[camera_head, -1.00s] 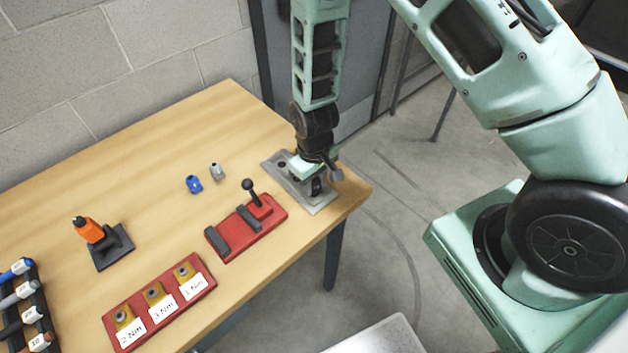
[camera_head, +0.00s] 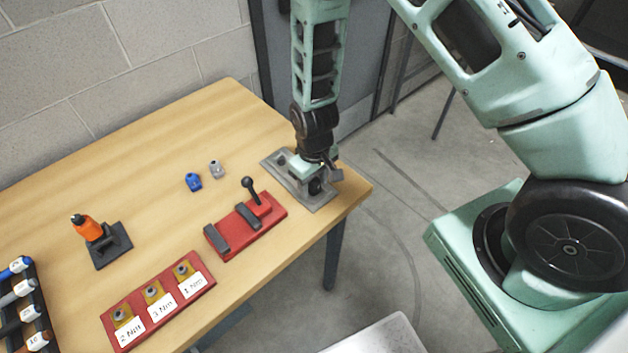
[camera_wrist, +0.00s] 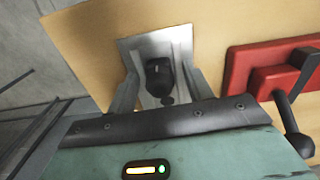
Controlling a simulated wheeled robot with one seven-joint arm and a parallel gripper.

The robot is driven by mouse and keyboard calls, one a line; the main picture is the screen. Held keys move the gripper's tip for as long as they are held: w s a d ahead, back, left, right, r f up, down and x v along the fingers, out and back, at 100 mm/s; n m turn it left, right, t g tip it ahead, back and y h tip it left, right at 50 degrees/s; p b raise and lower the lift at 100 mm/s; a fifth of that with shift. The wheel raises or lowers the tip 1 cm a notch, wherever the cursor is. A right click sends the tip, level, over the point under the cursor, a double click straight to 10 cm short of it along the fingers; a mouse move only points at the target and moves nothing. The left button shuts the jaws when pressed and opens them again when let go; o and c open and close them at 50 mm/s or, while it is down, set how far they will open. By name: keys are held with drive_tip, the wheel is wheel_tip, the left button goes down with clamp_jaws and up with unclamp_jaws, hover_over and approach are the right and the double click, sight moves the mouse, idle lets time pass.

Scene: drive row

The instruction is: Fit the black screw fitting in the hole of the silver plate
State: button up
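The silver plate (camera_head: 322,204) lies flat near the right corner of the wooden table. It also shows in the wrist view (camera_wrist: 140,44), below my gripper. The black screw fitting (camera_head: 316,186) is at the plate's near end; the wrist view shows it (camera_wrist: 158,72) between my fingers. My gripper (camera_wrist: 160,70) points down over the plate. Its two grey fingers stand on either side of the fitting, with pale gaps visible beside it, so it looks open. The fitting's lower end is hidden, so I cannot tell how deep it sits in a hole.
A red base (camera_head: 270,224) with a black-knobbed lever (camera_head: 249,188) stands close left of the plate. A blue fitting (camera_head: 193,182) and a grey one (camera_head: 216,169) stand behind it. A red labelled tray (camera_head: 196,268) and an orange tool (camera_head: 87,228) are further left. The table's back is clear.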

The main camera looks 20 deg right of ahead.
drive_tip(key=shift+r, duration=0.1)
wheel_tip(320, 180, up, 17)
drive_tip(key=b, duration=0.2)
idle(0.6)
drive_tip(key=shift+r, duration=0.1)
